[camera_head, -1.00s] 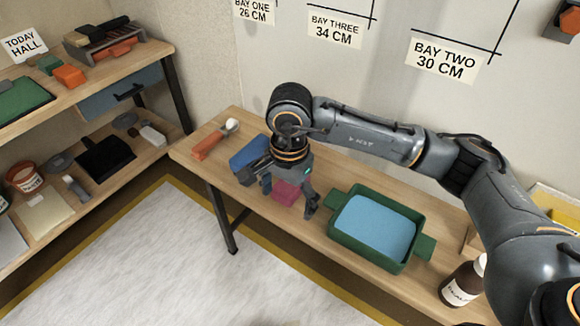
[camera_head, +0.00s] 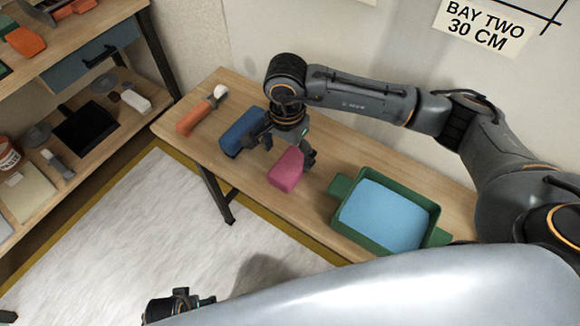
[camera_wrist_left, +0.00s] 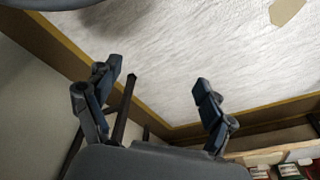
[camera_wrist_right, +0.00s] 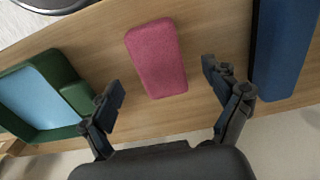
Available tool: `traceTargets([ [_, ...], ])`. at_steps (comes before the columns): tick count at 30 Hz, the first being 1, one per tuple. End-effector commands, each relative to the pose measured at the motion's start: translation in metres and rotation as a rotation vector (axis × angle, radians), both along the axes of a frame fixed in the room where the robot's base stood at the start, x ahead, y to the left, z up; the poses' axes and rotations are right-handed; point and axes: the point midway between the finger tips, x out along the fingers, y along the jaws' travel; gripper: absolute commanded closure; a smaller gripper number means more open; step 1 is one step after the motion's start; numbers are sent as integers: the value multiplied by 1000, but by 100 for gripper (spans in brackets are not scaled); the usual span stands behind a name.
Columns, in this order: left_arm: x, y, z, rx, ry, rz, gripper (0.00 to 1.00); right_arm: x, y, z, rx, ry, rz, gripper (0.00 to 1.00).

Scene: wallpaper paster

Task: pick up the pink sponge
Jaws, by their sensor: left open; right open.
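The pink sponge (camera_head: 286,169) lies on the wooden table between a blue block and a green tray. It also shows in the right wrist view (camera_wrist_right: 156,57), a little beyond the fingertips and between their lines. My right gripper (camera_head: 288,150) is open and empty, above the table at the sponge's far end. In the right wrist view its two fingers (camera_wrist_right: 163,82) are spread wide. My left gripper (camera_wrist_left: 158,80) is open and empty over the pale floor, away from the table. In the head view only part of it shows at the bottom.
The blue block (camera_head: 241,132) lies close to the right gripper on its left. The green tray (camera_head: 342,189) with blue liquid stands to the right. An orange-handled tool (camera_head: 195,117) lies at the table's left end. A shelf (camera_head: 108,134) stands at left.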

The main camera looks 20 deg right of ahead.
Motion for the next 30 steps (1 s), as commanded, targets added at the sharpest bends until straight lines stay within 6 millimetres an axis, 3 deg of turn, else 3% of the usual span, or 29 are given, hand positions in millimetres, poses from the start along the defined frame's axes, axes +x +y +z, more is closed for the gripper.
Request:
traceTargets([
  [7,1,0,2,1,0,0,18,-1,-1,-17,0,3,0,11],
  [15,5,-1,11,0,-5,1,18,-2,-3,-54,1,2,1,11],
  [22,5,-1,17,-2,-10,2,18,-1,-3,-56,1,0,1,11],
  [30,-1,0,13,0,3,2,18,-1,-3,-56,1,0,0,65],
])
